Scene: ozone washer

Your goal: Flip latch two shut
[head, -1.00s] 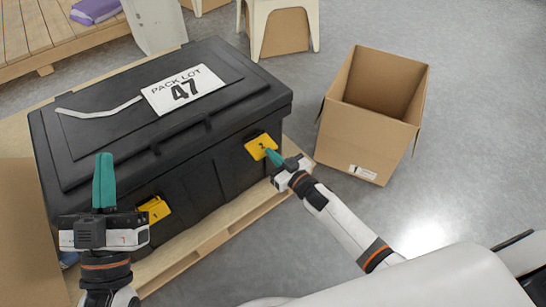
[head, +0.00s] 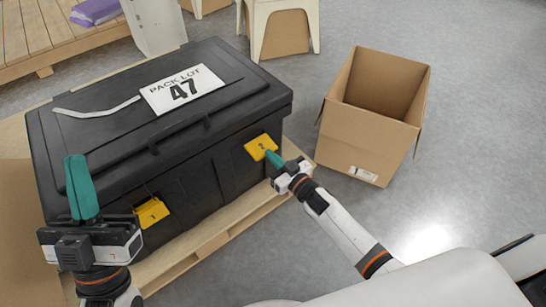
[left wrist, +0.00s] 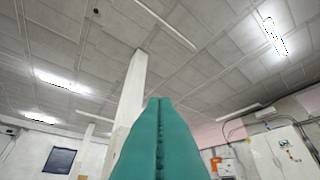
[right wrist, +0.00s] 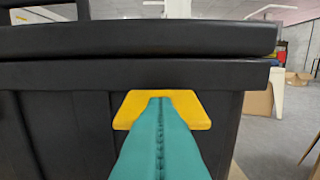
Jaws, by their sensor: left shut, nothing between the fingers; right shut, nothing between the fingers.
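A black chest (head: 205,165) with a "PACK LOT 47" label (head: 182,90) on its lid stands on a wooden pallet. Yellow latch two (head: 261,146) is on its front face, at the right. Yellow latch one (head: 152,212) is at the left of the same face. My right gripper (head: 271,158) is shut, with its teal fingertips at the lower part of latch two. In the right wrist view latch two (right wrist: 190,105) shows behind the fingertips; I cannot tell whether they touch. My left gripper (head: 76,165) is shut, pointing up at the chest's left front, apart from latch one.
An open cardboard box (head: 365,130) stands on the floor right of the chest. The pallet edge (head: 225,237) runs along the chest's front. A white stool (head: 280,22) and a wooden platform (head: 45,38) are behind. Grey floor is free at the right.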

